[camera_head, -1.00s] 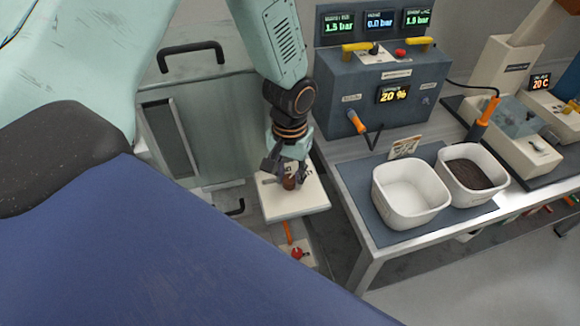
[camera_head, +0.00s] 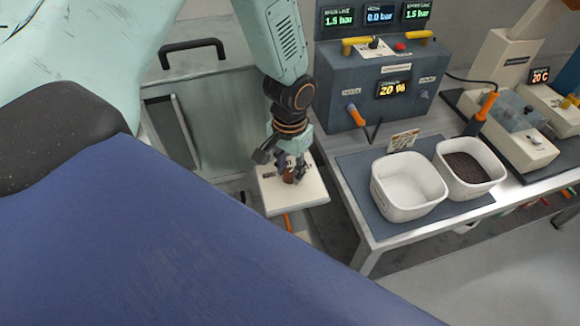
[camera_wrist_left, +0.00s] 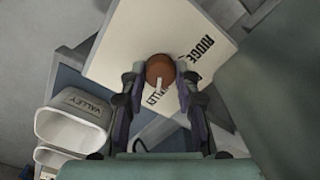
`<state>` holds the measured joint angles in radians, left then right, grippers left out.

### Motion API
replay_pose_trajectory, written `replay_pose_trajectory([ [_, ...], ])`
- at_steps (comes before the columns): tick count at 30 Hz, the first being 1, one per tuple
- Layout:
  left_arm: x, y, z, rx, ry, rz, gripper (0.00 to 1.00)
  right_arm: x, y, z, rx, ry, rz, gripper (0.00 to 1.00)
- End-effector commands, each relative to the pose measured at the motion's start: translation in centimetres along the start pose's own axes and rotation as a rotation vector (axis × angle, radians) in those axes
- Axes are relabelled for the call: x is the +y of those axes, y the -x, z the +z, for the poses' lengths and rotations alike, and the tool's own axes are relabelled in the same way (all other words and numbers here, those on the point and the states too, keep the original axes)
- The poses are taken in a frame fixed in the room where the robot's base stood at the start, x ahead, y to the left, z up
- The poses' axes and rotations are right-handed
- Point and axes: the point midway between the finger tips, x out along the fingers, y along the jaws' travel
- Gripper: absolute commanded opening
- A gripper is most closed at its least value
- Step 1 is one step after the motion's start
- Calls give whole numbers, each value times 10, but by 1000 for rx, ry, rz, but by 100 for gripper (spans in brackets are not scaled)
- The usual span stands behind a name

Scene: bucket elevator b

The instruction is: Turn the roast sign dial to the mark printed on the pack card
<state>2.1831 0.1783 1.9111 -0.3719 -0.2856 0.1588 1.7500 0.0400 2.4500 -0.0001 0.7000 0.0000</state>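The roast sign dial (camera_head: 289,176) is a brown round knob on a white sign board (camera_head: 300,197), left of the bench. In the left wrist view the dial (camera_wrist_left: 160,70) shows a pale pointer toward the bottom of the picture, near a partly hidden word. Another printed word lies right of it. My left gripper (camera_head: 290,170) has its fingers on both sides of the dial, seemingly touching it; the fingers (camera_wrist_left: 160,76) hide part of the print. A small printed card (camera_head: 403,141), likely the pack card, stands behind the white tubs; its print is too small to read. My right gripper is out of view.
An empty white tub (camera_head: 408,188) and a tub of dark material (camera_head: 470,168) stand on a dark mat at the bench. A blue-grey control box (camera_head: 372,93) with yellow handles stands behind. A metal cabinet (camera_head: 215,110) lies behind my left arm.

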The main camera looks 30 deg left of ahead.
Motion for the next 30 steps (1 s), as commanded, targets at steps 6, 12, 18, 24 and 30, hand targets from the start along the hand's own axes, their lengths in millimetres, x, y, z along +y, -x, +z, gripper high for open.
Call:
replay_pose_trajectory([
  [6, 0, 3, -4, 10, 0, -1, 49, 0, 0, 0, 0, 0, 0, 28],
  [12, 0, 2, -2, 6, 1, 0, 54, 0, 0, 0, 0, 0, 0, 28],
  [18, 0, 4, -2, 5, 1, 0, 54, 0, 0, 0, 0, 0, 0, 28],
  [24, 0, 30, -2, 9, 1, 1, 54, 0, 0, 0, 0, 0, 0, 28],
  [30, 0, 72, -2, 10, 2, 0, 54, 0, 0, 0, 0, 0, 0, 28],
])
